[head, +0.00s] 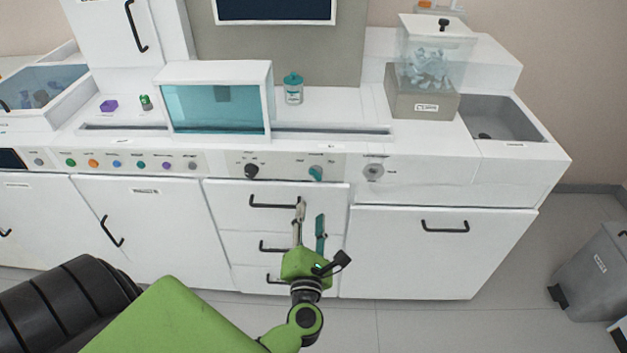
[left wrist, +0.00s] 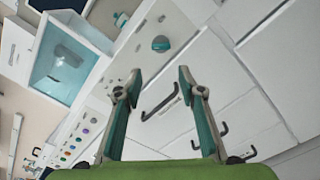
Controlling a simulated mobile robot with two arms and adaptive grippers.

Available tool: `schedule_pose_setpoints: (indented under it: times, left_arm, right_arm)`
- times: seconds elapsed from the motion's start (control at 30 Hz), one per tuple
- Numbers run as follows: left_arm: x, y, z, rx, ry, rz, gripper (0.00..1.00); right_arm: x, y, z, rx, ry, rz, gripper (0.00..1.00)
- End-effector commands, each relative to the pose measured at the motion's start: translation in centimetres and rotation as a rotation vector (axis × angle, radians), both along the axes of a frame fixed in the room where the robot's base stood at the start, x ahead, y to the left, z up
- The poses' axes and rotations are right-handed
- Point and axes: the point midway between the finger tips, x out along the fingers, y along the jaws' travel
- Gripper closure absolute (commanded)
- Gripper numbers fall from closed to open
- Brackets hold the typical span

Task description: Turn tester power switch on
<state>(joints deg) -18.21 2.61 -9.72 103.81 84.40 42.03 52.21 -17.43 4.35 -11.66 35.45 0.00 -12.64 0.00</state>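The front panel (head: 283,164) below the glass-fronted box carries a black rotary knob (head: 251,170) and a teal rotary knob (head: 316,173). The panel's labels are too small to read, so I cannot tell which knob is the tester power switch. In the left wrist view the teal knob (left wrist: 161,44) shows beyond the fingertips; the black knob cannot be made out. My left gripper (head: 309,212) is open and empty, in front of the drawers and below the teal knob, apart from it. It also shows open in the left wrist view (left wrist: 158,78). My right gripper is not in view.
A round grey fitting (head: 373,172) is on the panel to the right. Several coloured buttons (head: 93,163) line the panel to the left. Black handles (head: 275,203) project from the drawers near my gripper. A teal-lidded jar (head: 293,88) stands on the counter. A grey bin (head: 597,272) stands right.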

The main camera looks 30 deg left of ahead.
Motion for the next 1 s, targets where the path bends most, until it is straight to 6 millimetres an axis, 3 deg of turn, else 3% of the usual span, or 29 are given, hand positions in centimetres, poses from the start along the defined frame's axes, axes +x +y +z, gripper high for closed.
schedule_pose_setpoints:
  times: [0.17,0.6,1.0]
  left_arm:
    - [2.7,1.6,0.3,0.007,-0.002,-0.002,0.64]
    - [9.9,5.9,0.1,0.008,0.002,-0.004,0.64]
    - [11.2,6.8,0.0,0.006,0.003,-0.004,0.64]
  right_arm:
    - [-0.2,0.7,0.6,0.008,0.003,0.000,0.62]
    - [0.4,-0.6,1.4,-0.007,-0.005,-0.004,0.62]
    - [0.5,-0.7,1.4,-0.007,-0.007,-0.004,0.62]
